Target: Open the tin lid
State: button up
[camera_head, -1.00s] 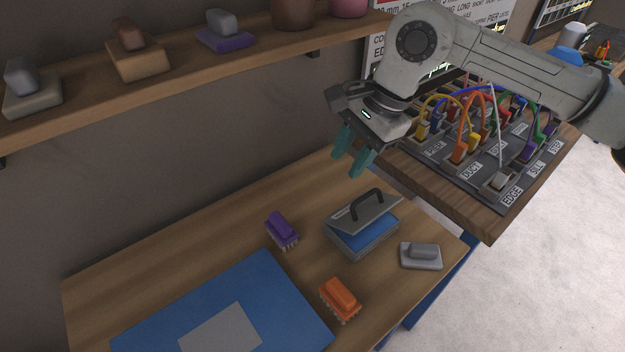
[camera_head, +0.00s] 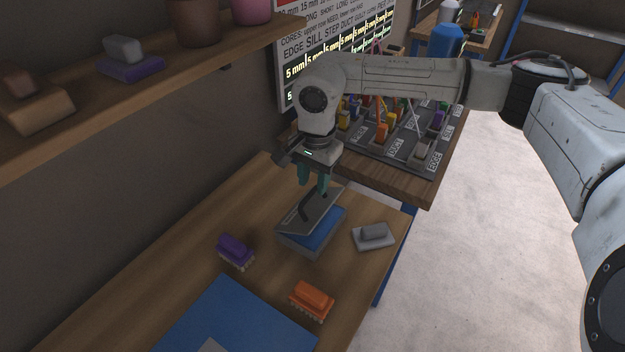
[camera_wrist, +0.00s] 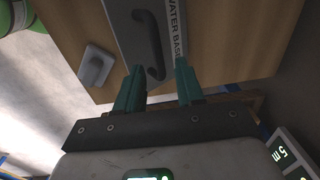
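The tin (camera_head: 308,246) is a grey box on the wooden table, with blue showing inside. Its grey lid (camera_head: 296,219) is tilted up and ajar, raised on the right side in the head view. A dark arched handle (camera_head: 306,210) stands on the lid; the handle also shows in the wrist view (camera_wrist: 150,40). My gripper (camera_head: 313,187) points down just above the lid. In the wrist view its two teal fingers (camera_wrist: 158,76) are apart, with the handle's near end seen between their tips. I cannot tell whether they touch it.
A purple brush (camera_head: 235,249), an orange brush (camera_head: 312,298) and a grey block on a plate (camera_head: 374,236) lie around the tin. A blue mat (camera_head: 235,322) covers the front. A shelf (camera_head: 150,90) runs along the left wall.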

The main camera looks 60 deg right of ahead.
jog(key=shift+f, duration=0.8)
jog(key=shift+c, duration=0.2)
grip_shut()
